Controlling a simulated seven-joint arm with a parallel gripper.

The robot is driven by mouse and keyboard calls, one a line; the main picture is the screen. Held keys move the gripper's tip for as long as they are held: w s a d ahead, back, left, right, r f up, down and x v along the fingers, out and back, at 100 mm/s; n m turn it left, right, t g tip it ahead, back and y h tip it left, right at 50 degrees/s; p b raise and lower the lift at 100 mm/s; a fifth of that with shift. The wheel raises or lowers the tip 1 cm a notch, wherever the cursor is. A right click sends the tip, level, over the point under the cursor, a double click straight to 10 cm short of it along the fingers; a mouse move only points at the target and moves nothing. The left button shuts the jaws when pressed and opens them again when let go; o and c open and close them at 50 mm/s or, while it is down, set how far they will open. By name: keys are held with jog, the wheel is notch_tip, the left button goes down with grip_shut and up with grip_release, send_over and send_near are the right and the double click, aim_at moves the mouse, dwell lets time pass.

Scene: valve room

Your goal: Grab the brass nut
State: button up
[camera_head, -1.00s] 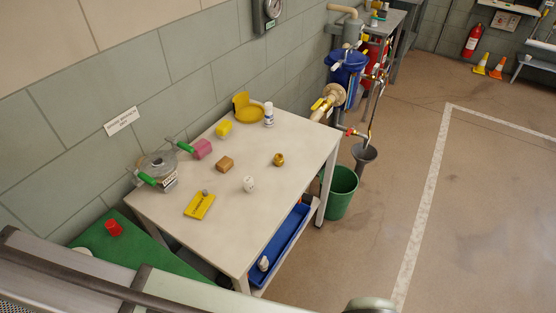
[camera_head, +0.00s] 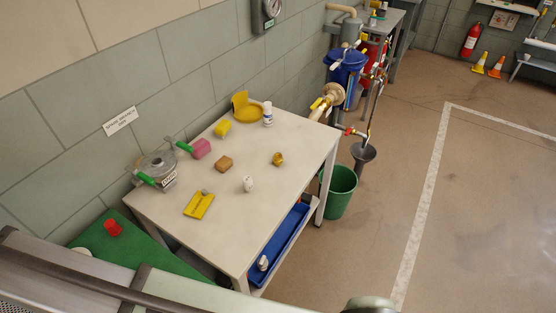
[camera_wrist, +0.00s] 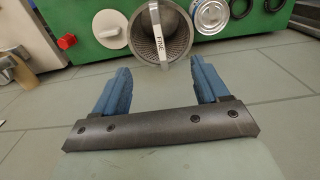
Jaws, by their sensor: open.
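The brass nut (camera_head: 278,159) is a small gold-coloured piece on the white table (camera_head: 290,192), right of the middle in the head view. My gripper (camera_wrist: 160,72) shows in the wrist view with its two blue fingers wide apart and nothing between them. It faces a green surface (camera_wrist: 85,30) with a strainer basket labelled FINE (camera_wrist: 160,38), away from the nut. The nut does not show in the wrist view, and the gripper's fingers do not show in the head view.
A tan block (camera_head: 223,164), a white die (camera_head: 248,184), a pink block (camera_head: 201,149), a yellow block (camera_head: 222,128), a white bottle (camera_head: 268,114) and a yellow card (camera_head: 199,204) share the table.

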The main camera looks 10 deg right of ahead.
jog(key=w+d+f+n, duration=0.2)
jog(key=w+d+f, duration=0.2)
jog(key=w+d, duration=1.25)
jog(key=w+d+f+n, duration=0.2)
jog(key=w+d+f, duration=0.1)
jog(key=w+d, duration=1.4)
jog(key=n, duration=0.4)
send_over(278, 155)
jog(key=f, duration=1.4)
jog(key=shift+d+f, duration=0.3)
jog(key=shift+f, duration=0.05)
jog(key=shift+a+f, duration=0.2)
jog(key=shift+f, duration=1.15)
jog(key=shift+a+f, duration=0.2)
jog(key=shift+f, duration=1.1)
jog(key=c, duration=1.3)
